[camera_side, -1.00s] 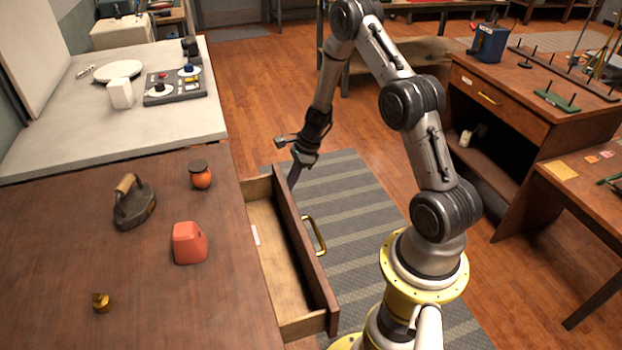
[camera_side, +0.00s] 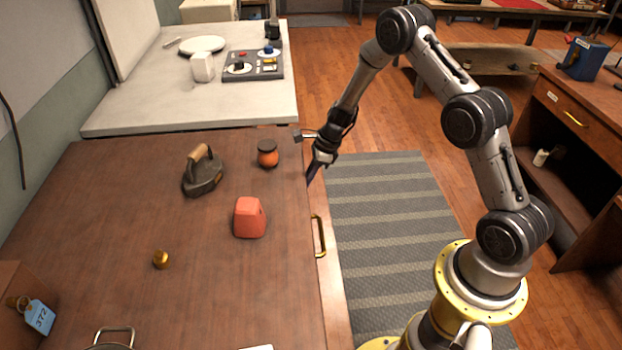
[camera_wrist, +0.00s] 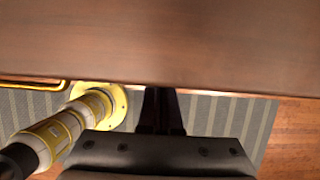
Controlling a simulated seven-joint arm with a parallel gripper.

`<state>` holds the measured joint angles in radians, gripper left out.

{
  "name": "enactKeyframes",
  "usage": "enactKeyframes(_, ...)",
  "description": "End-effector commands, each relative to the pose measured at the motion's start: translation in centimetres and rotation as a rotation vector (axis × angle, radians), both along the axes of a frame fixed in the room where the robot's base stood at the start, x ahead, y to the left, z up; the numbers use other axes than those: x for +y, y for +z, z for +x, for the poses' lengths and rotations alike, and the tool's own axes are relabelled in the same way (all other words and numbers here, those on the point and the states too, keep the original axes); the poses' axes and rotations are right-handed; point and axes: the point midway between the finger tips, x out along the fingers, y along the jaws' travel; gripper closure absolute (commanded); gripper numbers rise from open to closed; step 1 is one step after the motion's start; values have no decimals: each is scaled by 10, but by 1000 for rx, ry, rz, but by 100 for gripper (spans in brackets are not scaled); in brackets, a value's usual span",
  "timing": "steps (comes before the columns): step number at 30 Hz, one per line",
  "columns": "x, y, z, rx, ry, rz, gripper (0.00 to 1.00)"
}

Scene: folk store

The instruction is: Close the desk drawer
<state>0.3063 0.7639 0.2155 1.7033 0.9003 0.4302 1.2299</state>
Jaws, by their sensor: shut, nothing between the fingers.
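The desk drawer shows its wooden front with a brass handle (camera_side: 319,236) along the right edge of the brown desk (camera_side: 110,220). No drawer interior shows, and the front looks about flush with the desk edge. My gripper (camera_side: 310,179) points down at the far end of the drawer front, its dark fingers together and empty. In the wrist view the fingertips (camera_wrist: 160,92) are at the wooden edge, close to or touching it. The handle (camera_wrist: 30,84) shows at the left there. Exact contact cannot be told.
On the desk stand an old iron (camera_side: 203,174), an orange jar (camera_side: 267,154), a red block-like object (camera_side: 249,218) and a small brass piece (camera_side: 161,260). A pale counter (camera_side: 150,105) adjoins the desk.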

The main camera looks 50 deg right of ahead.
Motion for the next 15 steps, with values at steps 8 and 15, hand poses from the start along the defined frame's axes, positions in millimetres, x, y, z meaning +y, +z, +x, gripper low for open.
enactKeyframes(8,4,1,4,-6,5,4,100)
enactKeyframes(15,-16,1,-16,-3,-3,3,100)
